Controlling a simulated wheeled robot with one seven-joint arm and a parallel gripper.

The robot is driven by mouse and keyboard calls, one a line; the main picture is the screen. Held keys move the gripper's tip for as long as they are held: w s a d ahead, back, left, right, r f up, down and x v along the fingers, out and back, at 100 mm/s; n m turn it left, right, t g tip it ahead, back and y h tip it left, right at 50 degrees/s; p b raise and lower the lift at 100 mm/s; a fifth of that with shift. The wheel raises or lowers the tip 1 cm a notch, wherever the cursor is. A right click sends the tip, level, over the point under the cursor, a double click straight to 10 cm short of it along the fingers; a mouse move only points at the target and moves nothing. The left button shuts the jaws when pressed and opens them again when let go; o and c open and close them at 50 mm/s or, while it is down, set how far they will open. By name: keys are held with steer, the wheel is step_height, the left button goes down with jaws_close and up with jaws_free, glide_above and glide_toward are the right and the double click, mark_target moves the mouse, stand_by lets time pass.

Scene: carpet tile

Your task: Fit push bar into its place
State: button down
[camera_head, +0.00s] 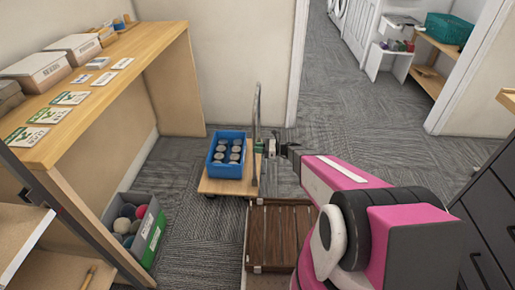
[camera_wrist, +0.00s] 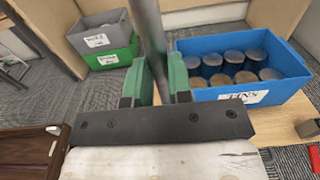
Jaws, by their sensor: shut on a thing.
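The push bar (camera_head: 257,105) is a thin grey upright bar, seen nearly edge-on in the head view. It stands at the right edge of a low wooden platform (camera_head: 211,187) on casters. My gripper (camera_head: 260,147) is shut on the bar. In the wrist view, the green fingers of my gripper (camera_wrist: 162,80) close on both sides of the dark grey push bar (camera_wrist: 149,32), which runs upright between them. The bar's lower end is hidden in the wrist view. I cannot tell whether it sits in the platform or just above it.
A blue crate of tins (camera_head: 228,139) stands on the platform. A brown slatted box (camera_head: 262,268) lies in front, below my arm. A grey-and-green bin of balls (camera_head: 150,228) is at left under a wooden shelf (camera_head: 168,48). Dark drawers (camera_head: 490,200) stand right. Carpet beyond the platform is clear.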

stand_by(0.4)
steer(key=c, duration=0.9)
jaws_free()
steer(key=shift+f, duration=0.1)
steer(key=shift+c, duration=0.2)
steer(key=d, duration=1)
steer(key=shift+s+d, duration=0.25)
steer(key=shift+d, duration=0.15)
